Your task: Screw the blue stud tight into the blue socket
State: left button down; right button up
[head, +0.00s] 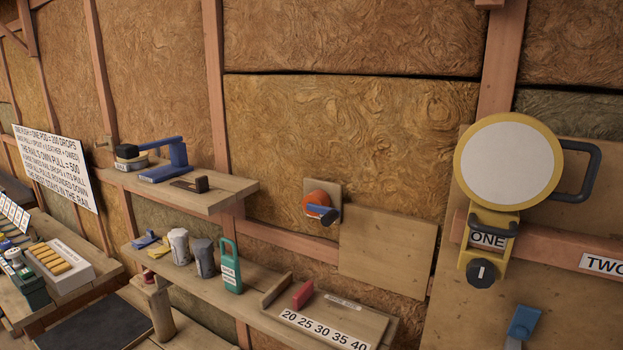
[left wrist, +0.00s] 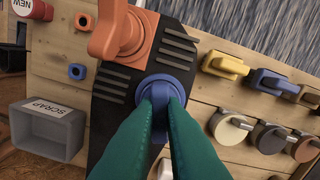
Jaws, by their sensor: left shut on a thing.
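My left gripper (left wrist: 160,98), with green fingers, is shut on the blue stud (left wrist: 159,93) in the left wrist view. A round blue collar (left wrist: 178,83), which looks like the blue socket, surrounds the stud on a black ribbed block (left wrist: 112,90). The fingers hide much of the stud, so I cannot tell how deep it sits. A small blue ring (left wrist: 77,71) lies apart on the wooden board to the left. Neither gripper shows in the head view.
An orange handle (left wrist: 117,32) stands just above the collar. A grey SCRAP bin (left wrist: 48,132) is at left. Yellow and blue knobs (left wrist: 225,66) and several round discs (left wrist: 230,129) stick out at right. The head view shows shelves (head: 215,196) and a round white dial (head: 507,160).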

pick_arm(q)
jog(key=m, duration=0.1)
jog(key=f+m, duration=0.1)
jog(key=m, duration=0.1)
jog(key=shift+s+d+m, duration=0.1)
jog(key=shift+s+m, duration=0.2)
jog(key=shift+s, duration=0.1)
jog(key=c, duration=1.4)
grip_release()
jog(key=shift+c, duration=0.2)
jog(key=r+p, duration=0.1)
jog(key=r, duration=0.1)
jog(key=w+r+p, duration=0.1)
jog(key=shift+a+p, duration=0.3)
jog(key=shift+s+d+r+p, duration=0.1)
jog(key=shift+r+p, duration=0.35)
jog(key=shift+r, duration=0.15)
jog(key=shift+s+d+r+p, duration=0.1)
jog(key=shift+r+p, duration=0.35)
jog(key=shift+r, duration=0.15)
notch_tip(320, 180, up, 4)
jog(key=p, duration=0.3)
